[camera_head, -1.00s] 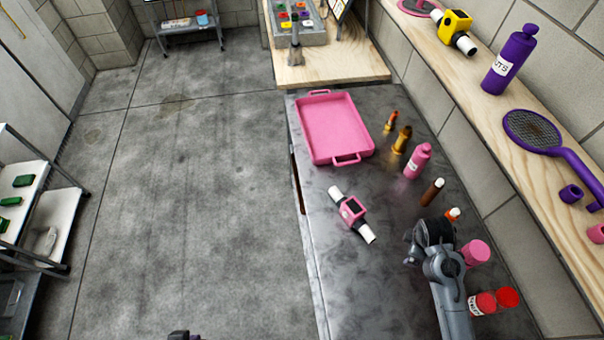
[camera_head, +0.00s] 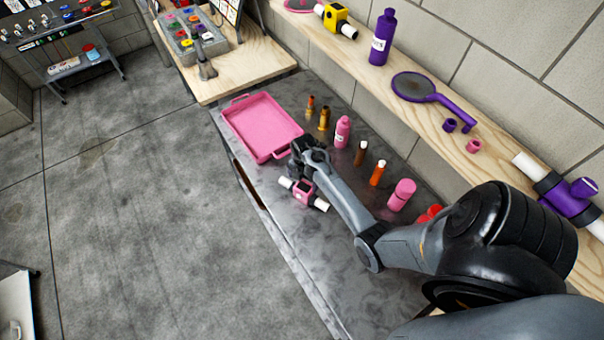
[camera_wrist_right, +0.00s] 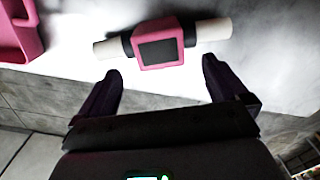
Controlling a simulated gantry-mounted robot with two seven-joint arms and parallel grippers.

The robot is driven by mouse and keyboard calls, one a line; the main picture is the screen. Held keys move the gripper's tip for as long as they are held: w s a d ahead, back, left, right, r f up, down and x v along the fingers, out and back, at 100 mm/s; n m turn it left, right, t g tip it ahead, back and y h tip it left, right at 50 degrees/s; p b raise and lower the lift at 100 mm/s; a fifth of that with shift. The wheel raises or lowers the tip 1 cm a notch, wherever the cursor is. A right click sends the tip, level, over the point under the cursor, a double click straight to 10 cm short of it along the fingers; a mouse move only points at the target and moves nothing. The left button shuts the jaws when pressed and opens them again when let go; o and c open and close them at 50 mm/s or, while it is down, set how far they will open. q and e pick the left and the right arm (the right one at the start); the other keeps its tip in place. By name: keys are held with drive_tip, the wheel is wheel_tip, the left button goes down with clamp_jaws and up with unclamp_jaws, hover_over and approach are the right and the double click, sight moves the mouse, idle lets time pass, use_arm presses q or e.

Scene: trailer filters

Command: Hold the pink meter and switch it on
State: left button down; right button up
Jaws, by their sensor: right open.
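The pink meter (camera_head: 304,192) lies on the grey counter, a pink block with a dark screen and a white pipe end on each side. It also shows in the right wrist view (camera_wrist_right: 158,44), where its dark screen looks unlit. My right gripper (camera_head: 300,160) is close behind the meter in the head view. In the right wrist view my right gripper (camera_wrist_right: 162,80) is open, its two fingers pointing at the meter with a gap left between them and it. Nothing is between the fingers. My left gripper is not in view.
A pink tray (camera_head: 262,126) stands on the counter (camera_head: 300,245) just beyond the meter. Several bottles, among them a pink one (camera_head: 343,132), stand along the wall side. A wooden shelf (camera_head: 350,60) runs above them. The counter in front of the meter is clear.

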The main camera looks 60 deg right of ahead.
sight(303, 188)
drive_tip(key=shift+f, duration=3.05)
drive_tip(key=c, duration=1.2)
idle(0.9)
